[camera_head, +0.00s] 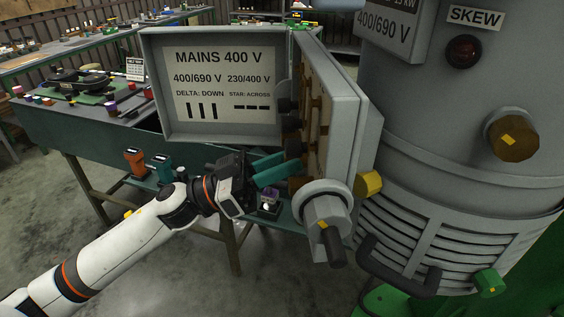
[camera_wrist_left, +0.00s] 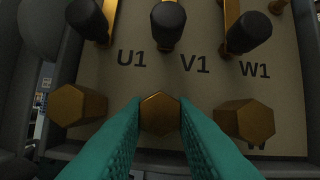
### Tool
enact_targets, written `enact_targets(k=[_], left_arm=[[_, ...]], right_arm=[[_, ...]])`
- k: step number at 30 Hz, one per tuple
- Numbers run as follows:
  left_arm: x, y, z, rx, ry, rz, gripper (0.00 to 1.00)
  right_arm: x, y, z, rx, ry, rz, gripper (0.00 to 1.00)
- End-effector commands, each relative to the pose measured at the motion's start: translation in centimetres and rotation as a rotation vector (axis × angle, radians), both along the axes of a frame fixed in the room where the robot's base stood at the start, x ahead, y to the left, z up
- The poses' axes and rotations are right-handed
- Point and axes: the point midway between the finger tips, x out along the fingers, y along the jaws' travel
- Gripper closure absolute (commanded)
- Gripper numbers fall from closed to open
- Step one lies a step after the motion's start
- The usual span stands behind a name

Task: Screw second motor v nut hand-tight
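In the left wrist view three brass hex nuts sit in a row on the terminal board (camera_wrist_left: 215,75). The middle nut (camera_wrist_left: 160,113) is below the V1 label, between the left nut (camera_wrist_left: 77,105) below U1 and the right nut (camera_wrist_left: 245,120) below W1. My left gripper (camera_head: 290,168) reaches into the open terminal box (camera_head: 340,120) on the motor. Its green fingers (camera_wrist_left: 160,105) lie against both sides of the middle nut, shut on it. The nut's underside and thread are hidden. My right gripper is not in view.
Dark-capped posts on brass bars (camera_wrist_left: 168,25) stand above the labels. The open lid (camera_head: 218,128) rises behind my gripper. A large grey gland (camera_head: 325,210) sticks out of the box near my gripper. The grey motor (camera_head: 440,170) fills the right side. A workbench (camera_head: 100,130) stands behind.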

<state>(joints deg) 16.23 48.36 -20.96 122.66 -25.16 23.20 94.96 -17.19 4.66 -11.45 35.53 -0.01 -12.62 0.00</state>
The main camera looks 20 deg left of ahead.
Motion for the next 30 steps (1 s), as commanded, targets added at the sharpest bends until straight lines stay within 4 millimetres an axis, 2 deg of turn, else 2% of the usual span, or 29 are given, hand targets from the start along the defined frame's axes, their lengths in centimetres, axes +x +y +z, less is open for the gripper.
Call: enact_targets(k=[14,30], left_arm=[[0.1,0.1,0.0,0.037,-0.087,0.001,0.99],[0.4,0.2,0.1,0.223,-0.523,0.002,0.99]], right_arm=[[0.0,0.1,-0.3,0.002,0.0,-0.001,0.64],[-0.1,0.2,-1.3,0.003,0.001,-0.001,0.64]])
